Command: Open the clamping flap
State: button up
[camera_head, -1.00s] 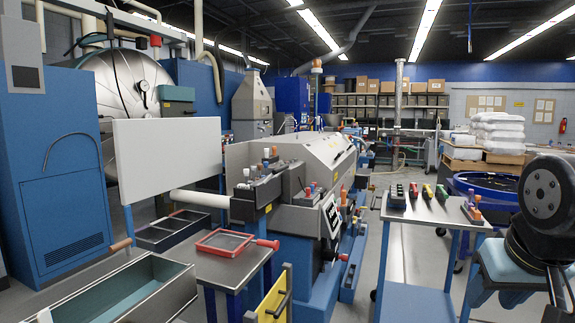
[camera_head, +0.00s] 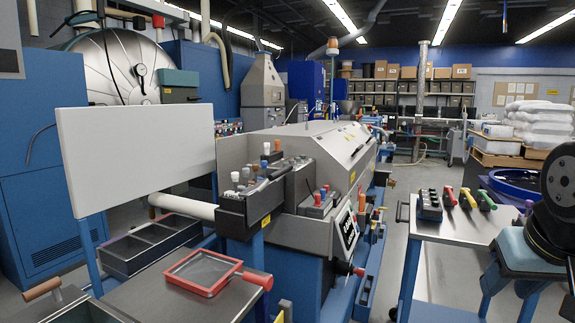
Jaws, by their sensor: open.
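I cannot make out for certain which part is the clamping flap. The grey machine (camera_head: 292,141) with a sloped hood stands in the middle of the view, and its hood looks closed. A small control panel (camera_head: 347,230) is on its near end, with a red-knobbed handle (camera_head: 357,271) below it. A dark box with several bottles (camera_head: 258,200) is mounted at its near left. Part of my arm shows at the right edge. My gripper's fingers are outside the picture.
A red-framed screen (camera_head: 238,266) lies on the front-left table. A trolley (camera_head: 470,247) with coloured-handled tools (camera_head: 467,199) stands at right, with a blue-rimmed tub (camera_head: 512,185) behind it. A white board (camera_head: 137,150) stands at left. Clear floor lies between machine and trolley.

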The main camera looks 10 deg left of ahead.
aim_at(264, 198)
jog(key=z, duration=0.1)
jog(key=i, duration=1.55)
jog(key=u, duration=1.8)
jog(key=k, duration=0.8)
jog(key=u, duration=0.25)
jog(key=i, duration=0.6)
jog(key=z, duration=0.05)
